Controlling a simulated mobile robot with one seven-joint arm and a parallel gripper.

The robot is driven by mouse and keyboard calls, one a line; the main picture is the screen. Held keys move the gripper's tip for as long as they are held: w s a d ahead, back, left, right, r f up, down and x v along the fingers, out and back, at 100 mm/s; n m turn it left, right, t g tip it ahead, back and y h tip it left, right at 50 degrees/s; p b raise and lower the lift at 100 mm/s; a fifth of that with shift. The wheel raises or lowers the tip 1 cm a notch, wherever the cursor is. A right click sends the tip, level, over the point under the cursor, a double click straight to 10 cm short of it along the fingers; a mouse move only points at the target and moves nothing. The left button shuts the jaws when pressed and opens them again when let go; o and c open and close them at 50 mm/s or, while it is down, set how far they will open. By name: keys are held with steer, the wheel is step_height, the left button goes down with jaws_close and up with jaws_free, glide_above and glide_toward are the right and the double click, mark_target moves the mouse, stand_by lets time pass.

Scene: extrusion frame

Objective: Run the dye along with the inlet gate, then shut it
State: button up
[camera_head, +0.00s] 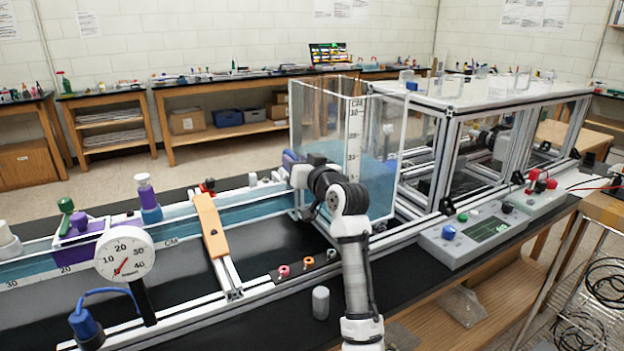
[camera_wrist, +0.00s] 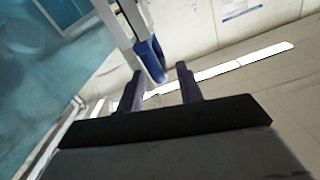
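In the wrist view my gripper (camera_wrist: 160,72) is open, with two dark fingers apart. A blue handle (camera_wrist: 150,57) on a pale upright post (camera_wrist: 118,24) shows at and between the fingertips. A gap shows on its right; I cannot tell whether the left finger touches it. In the head view my arm reaches to the near left corner of the clear water tank (camera_head: 378,150), hiding the fingertips and most of that corner. A long water channel (camera_head: 185,232) runs left from the tank. A purple-and-blue bottle (camera_head: 148,198) stands at the channel; whether it holds dye is unclear.
An orange bar (camera_head: 210,225) crosses the channel. A round dial gauge (camera_head: 124,254) stands in front, left. A grey control box (camera_head: 470,234) sits right of my arm. A grey cylinder (camera_head: 320,303) stands on the black bench front. Glass beakers stand on the white frame top (camera_head: 480,92).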

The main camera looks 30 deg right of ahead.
steer(key=s+b, duration=0.2)
steer(key=s, duration=0.7)
steer(key=shift+d, duration=0.15)
steer(key=shift+f, duration=0.1)
